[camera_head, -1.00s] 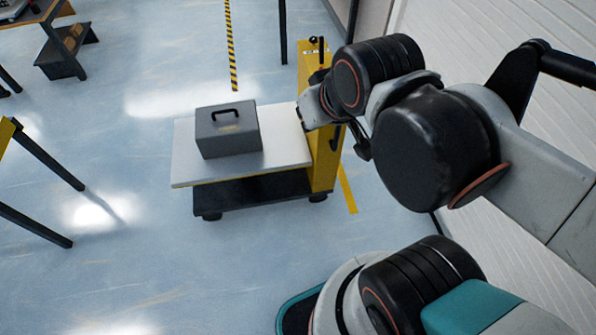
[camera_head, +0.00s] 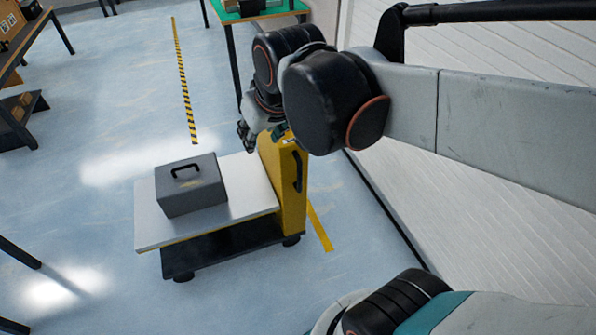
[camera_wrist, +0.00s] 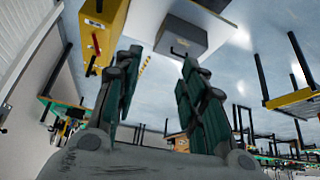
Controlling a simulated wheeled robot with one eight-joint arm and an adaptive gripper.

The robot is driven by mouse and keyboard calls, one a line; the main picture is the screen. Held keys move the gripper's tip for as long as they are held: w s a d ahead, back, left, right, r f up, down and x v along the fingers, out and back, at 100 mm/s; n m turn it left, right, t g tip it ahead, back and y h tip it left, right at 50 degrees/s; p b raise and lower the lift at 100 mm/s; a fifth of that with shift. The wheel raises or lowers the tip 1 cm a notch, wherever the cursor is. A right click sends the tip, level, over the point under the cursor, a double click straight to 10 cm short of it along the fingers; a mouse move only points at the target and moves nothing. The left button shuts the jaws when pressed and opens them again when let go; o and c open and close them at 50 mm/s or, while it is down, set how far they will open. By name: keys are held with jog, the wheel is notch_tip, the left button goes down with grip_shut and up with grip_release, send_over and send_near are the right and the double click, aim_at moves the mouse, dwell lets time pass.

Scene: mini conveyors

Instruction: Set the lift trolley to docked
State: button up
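The lift trolley has a white platform (camera_head: 150,225), a dark wheeled base (camera_head: 215,248) and a yellow column (camera_head: 291,190) with a black handle at its right end. A grey box (camera_head: 192,186) with a black handle sits on the platform. My gripper (camera_head: 243,137) is above the far side of the column, partly hidden by my arm. In the wrist view my gripper (camera_wrist: 155,65) has its fingers spread with nothing between them. The column (camera_wrist: 103,32) with a red lever (camera_wrist: 96,44) and the grey box (camera_wrist: 182,38) show beyond the fingers.
A green-topped table (camera_head: 262,14) stands behind the trolley. A white panelled wall (camera_head: 465,190) runs along the right. Yellow tape (camera_head: 320,227) lies on the floor by the column, and a striped line (camera_head: 184,80) runs behind.

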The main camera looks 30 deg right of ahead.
jog(key=w+d+f+g, duration=0.1)
jog(key=w+d+f, duration=0.1)
jog(key=w+d, duration=0.3)
jog(key=m+g+b, duration=0.3)
jog(key=m+g, duration=0.1)
jog(key=g, duration=0.1)
send_over(299, 168)
jog(key=w, duration=0.1)
jog(key=f, duration=2.4)
jog(key=shift+d+f, duration=0.25)
jog(key=shift+d, duration=0.1)
notch_tip(299, 168, down, 14)
jog(key=b, duration=0.5)
jog(key=shift+b, duration=0.3)
grip_shut()
